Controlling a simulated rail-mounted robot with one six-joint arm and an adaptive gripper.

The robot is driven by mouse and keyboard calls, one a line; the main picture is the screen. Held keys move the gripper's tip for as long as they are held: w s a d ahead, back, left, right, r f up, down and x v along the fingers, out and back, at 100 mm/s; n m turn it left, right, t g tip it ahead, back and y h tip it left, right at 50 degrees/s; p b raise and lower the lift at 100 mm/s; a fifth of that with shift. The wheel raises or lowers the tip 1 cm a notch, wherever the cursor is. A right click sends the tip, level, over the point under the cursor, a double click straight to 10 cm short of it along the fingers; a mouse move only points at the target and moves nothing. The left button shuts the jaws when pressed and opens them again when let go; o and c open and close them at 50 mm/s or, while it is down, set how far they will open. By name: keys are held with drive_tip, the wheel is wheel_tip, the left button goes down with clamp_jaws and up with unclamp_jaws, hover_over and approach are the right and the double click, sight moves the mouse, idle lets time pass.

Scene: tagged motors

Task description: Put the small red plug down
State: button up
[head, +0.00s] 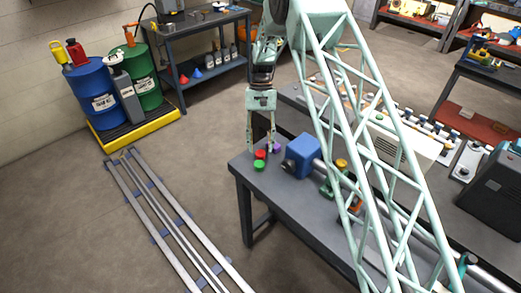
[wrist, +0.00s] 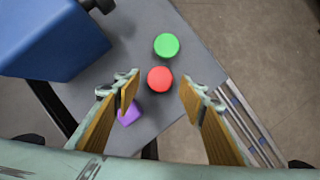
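The small red plug (head: 260,154) is near the front left corner of the grey workbench (head: 292,198), and it also shows in the wrist view (wrist: 160,79). It appears to rest on the bench top. My gripper (head: 260,150) points down over that corner. In the wrist view my gripper (wrist: 160,88) is open, with its fingertips on either side of the red plug and a visible gap on each side.
A green round piece (wrist: 166,45) sits close beside the red plug. A purple block (wrist: 129,115) lies near the left finger. A large blue block (head: 299,155) stands to the right in the head view. The bench edge is close by.

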drive_tip(key=v, duration=0.9)
drive_tip(key=shift+r, duration=0.2)
idle(0.4)
